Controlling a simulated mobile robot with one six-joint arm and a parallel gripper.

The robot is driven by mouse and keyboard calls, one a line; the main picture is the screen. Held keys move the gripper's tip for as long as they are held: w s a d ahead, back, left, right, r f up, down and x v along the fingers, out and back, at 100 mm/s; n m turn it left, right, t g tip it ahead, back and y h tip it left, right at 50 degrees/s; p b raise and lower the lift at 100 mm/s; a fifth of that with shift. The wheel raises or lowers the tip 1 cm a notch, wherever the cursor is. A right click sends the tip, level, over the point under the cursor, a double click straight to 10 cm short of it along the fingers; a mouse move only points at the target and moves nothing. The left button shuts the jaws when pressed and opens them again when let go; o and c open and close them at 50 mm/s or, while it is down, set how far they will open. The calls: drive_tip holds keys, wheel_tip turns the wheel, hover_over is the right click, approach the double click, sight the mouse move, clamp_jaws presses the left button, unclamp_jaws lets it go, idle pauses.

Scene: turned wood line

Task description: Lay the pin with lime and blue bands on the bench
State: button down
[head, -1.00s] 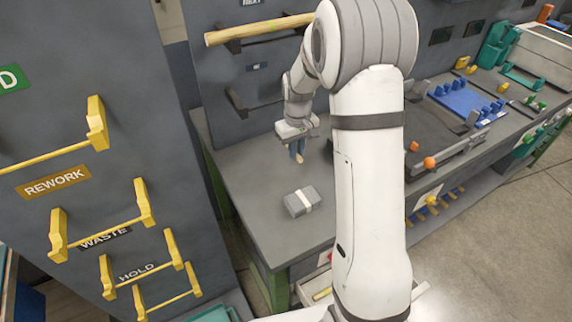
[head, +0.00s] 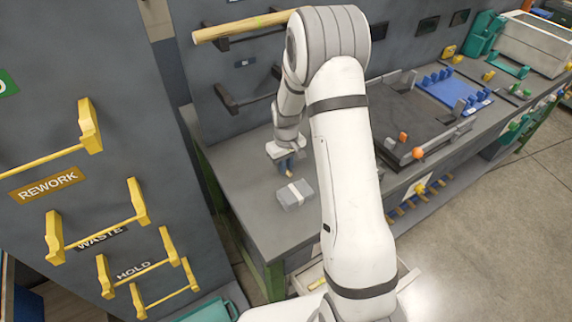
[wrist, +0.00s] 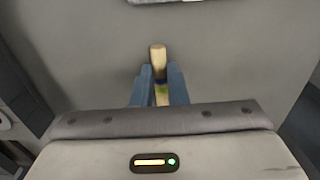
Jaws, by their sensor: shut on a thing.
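In the head view my gripper (head: 287,166) is low over the left part of the grey bench (head: 250,208), and only a small tan bit of the pin shows below the fingers. I cannot tell whether the pin touches the bench top.
A grey box with a white band (head: 294,194) lies on the bench just in front of my gripper. A black tray (head: 405,115) with an orange ball (head: 418,153) and a blue rack (head: 450,92) are to the right. Yellow rails (head: 85,150) hang on the left panel.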

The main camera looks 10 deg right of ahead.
drive_tip(key=c, duration=1.4)
unclamp_jaws()
drive_tip(key=shift+f, duration=0.1)
drive_tip(key=shift+c, duration=0.2)
wheel_tip(320, 180, up, 12)
drive_tip(key=b, duration=0.1)
drive_tip(key=s+r+m+t, duration=0.2)
drive_tip(key=s+r, duration=0.9)
drive_tip(key=s, duration=0.2)
drive_tip(key=s+r+m+t, duration=0.1)
drive_tip(key=s, duration=1.3)
drive_tip(key=shift+a+r+m, duration=0.25)
drive_tip(key=shift+r+m, duration=0.05)
drive_tip(key=shift+r, duration=0.1)
drive_tip(key=shift+s, duration=0.1)
